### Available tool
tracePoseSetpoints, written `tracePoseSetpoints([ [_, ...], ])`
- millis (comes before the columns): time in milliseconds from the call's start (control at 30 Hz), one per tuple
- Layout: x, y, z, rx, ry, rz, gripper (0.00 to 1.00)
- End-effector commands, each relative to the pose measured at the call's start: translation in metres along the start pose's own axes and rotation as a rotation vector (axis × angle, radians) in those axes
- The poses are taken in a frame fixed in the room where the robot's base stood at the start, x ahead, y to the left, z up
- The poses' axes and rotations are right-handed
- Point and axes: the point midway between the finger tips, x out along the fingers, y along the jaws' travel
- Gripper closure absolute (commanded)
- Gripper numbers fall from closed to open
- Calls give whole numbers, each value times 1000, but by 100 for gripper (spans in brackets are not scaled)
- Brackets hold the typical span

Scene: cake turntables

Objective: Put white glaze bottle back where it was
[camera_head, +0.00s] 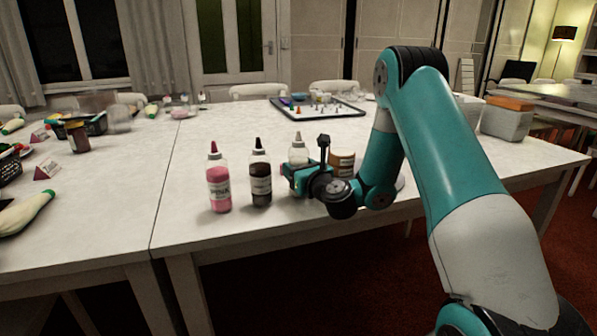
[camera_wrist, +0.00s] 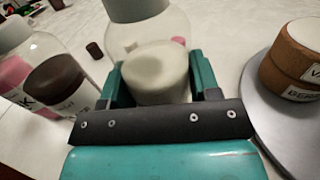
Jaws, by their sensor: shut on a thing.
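The white glaze bottle (camera_head: 298,150) is clear with a grey cap and pale contents. It is upright behind my gripper (camera_head: 303,174) in the head view. In the wrist view, the bottle (camera_wrist: 158,72) stands between the two teal fingers of my gripper (camera_wrist: 160,82), which are shut on it. Its base is hidden, so I cannot tell whether it touches the table. A pink glaze bottle (camera_head: 219,185) and a dark brown glaze bottle (camera_head: 260,178) stand in a row to its left; both also show at the left of the wrist view.
A brown labelled stack (camera_head: 342,163) is right of my gripper; in the wrist view it rests on a grey turntable (camera_wrist: 262,122). A black-rimmed tray (camera_head: 345,112) with small items lies farther back. The table (camera_head: 190,150) is clear left of the pink bottle.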

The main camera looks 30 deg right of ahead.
Motion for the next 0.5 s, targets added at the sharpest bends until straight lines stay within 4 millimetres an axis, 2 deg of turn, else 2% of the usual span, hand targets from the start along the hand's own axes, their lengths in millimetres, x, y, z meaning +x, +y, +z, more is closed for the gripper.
tracePoseSetpoints([
  [100, 0, 0, -4, 1, -1, 0, 53],
  [133, 0, 0, -3, 1, 0, 0, 39],
  [200, 0, 0, -3, 0, 0, 0, 23],
  [233, 0, 0, -3, 0, 0, 0, 18],
  [500, 0, 0, -1, 0, 0, 0, 18],
])
